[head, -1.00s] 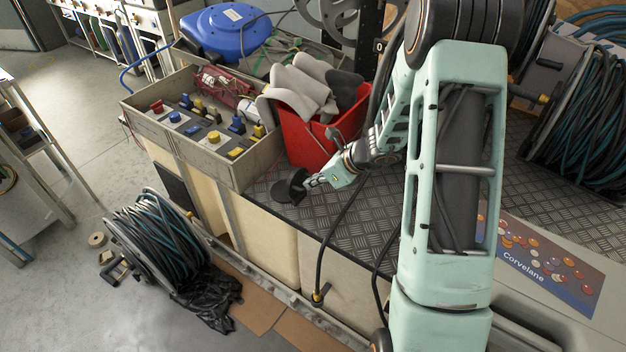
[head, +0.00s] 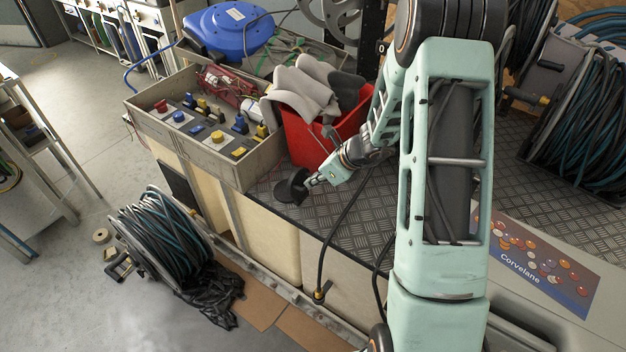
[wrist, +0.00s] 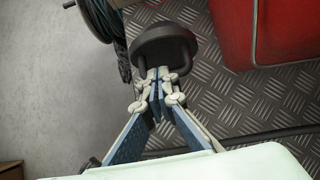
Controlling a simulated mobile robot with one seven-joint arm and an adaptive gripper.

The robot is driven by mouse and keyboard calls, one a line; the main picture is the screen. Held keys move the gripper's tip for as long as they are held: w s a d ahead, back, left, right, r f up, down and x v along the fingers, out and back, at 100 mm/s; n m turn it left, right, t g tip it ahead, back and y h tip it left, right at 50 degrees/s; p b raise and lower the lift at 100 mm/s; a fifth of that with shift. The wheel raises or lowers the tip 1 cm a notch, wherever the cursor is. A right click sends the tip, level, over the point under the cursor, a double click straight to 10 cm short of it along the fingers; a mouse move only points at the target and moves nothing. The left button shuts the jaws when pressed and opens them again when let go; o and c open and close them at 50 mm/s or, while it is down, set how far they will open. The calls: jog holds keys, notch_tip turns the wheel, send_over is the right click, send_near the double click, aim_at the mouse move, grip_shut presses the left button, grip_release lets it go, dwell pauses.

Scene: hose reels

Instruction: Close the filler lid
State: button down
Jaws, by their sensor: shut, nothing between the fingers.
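The filler lid is a black round cap (head: 292,187) at the front edge of the patterned metal deck, in front of the red bin. In the wrist view the lid (wrist: 160,42) is at the top centre, with a dark loop or bracket on its near side. My gripper (head: 316,181) is shut and empty. In the wrist view its fingertips (wrist: 156,75) are right at the lid's near side and seem to touch it. The fingers hide part of that bracket. The lid looks tilted in the head view; whatever lies beneath it is hidden.
A red bin (head: 311,143) with grey gloves or cloths stands just behind the lid. A grey box (head: 224,158) of switches is to its left. A black hose (head: 331,235) hangs over the deck edge near my gripper. Bare tread-plate deck (head: 365,200) lies to the right.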

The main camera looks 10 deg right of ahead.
jog(key=shift+w+a+r+g+h+p, duration=0.35)
jog(key=shift+w+a+g+h+p, duration=0.5)
jog(key=shift+p, duration=2.15)
dwell(0.7)
